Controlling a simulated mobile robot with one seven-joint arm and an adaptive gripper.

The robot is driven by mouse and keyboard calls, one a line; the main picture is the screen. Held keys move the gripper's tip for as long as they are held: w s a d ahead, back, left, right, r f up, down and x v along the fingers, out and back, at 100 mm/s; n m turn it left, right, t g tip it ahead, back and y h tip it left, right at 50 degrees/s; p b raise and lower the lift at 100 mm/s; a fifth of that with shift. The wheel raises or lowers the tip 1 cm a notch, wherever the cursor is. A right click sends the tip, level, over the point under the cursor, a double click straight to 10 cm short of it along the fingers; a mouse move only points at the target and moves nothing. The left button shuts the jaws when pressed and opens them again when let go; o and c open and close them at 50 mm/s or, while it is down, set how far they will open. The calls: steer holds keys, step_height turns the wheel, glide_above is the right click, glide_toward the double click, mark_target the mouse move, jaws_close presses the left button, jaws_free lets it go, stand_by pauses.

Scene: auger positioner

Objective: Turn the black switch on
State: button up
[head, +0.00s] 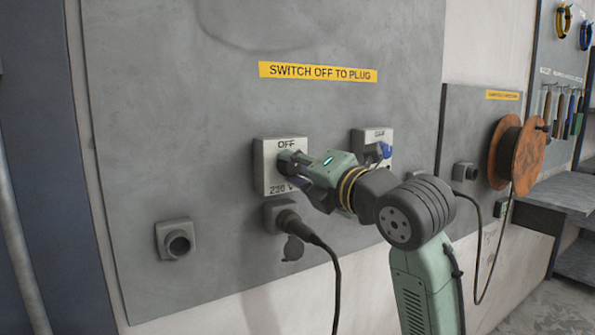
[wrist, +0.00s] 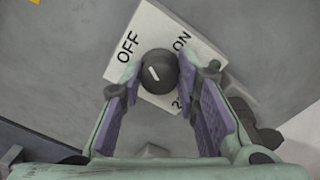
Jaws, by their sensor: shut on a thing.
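The black switch (wrist: 163,78) is a round knob on a white plate (wrist: 145,30). The plate carries OFF on the left and ON on the right in the wrist view. A short white mark on the knob slants up and left, roughly toward OFF. My gripper (head: 292,166) reaches the plate from the right in the head view and hides most of the knob. In the wrist view its two purple-padded fingers stand on either side of the knob, shut on it. The exact contact at the fingertips is hard to see.
A second white switch box (head: 371,137) with a blue knob (head: 386,150) is close behind my gripper. A black plug with a cable (head: 315,240) sits in the socket below. An empty socket (head: 176,240) is at lower left. A cable reel (head: 517,155) hangs at right.

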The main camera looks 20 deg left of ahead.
steer(key=m, duration=0.6)
steer(key=shift+m, duration=0.3)
steer(key=m, duration=0.5)
steer(key=shift+m+t, duration=0.4)
steer(key=o, duration=1.1)
steer(key=shift+o, duration=0.2)
steer(key=shift+f, duration=0.1)
steer(key=v, duration=1.2)
steer(key=shift+s+a, duration=0.1)
